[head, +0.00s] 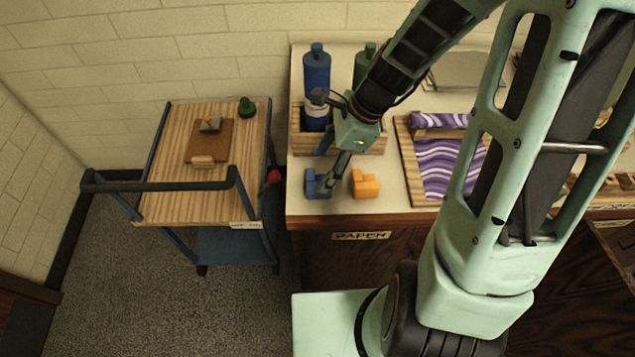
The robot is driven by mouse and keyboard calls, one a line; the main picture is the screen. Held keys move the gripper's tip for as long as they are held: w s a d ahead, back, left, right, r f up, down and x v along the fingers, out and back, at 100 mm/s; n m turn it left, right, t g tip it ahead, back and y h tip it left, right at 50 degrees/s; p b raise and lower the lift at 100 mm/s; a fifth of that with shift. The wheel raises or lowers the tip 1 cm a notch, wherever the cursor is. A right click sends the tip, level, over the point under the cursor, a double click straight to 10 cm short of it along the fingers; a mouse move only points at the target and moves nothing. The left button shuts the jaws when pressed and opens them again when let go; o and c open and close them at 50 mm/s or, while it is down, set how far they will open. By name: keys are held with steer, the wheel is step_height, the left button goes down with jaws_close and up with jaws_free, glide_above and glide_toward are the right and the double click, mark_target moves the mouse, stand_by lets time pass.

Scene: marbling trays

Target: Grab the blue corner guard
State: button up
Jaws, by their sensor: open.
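The blue corner guard (314,184) is a small blocky blue piece on the pale counter, near its front left corner. My gripper (329,183) reaches down from the upper right, with its fingertips at the right side of the blue guard. The jaws are open. The fingers cover part of the guard's right side, and I cannot tell whether they touch it. An orange corner guard (365,185) of similar shape lies just to the right of my gripper, apart from it.
Behind my gripper, a wooden crate (300,143) holds a blue bottle (317,70) and a green bottle (364,60). A wooden tray (411,172) with purple marbled paper (447,165) lies to the right. A wood-topped cart (170,190) stands left, beyond a gap.

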mark_target(312, 178)
steer(key=shift+w+d+x, duration=0.1)
steer(key=shift+w+x, duration=0.05)
steer(key=shift+x, duration=1.2)
steer(key=shift+w+d+x, duration=0.1)
steer(key=shift+w+x, duration=0.05)
steer(key=shift+x, duration=1.25)
steer(key=shift+w+d+x, duration=0.1)
steer(key=shift+w+x, duration=0.05)
steer(key=shift+x, duration=1.2)
steer(key=shift+f, duration=0.15)
steer(key=c, duration=1.2)
steer(key=shift+o, duration=0.2)
steer(key=shift+r, duration=0.2)
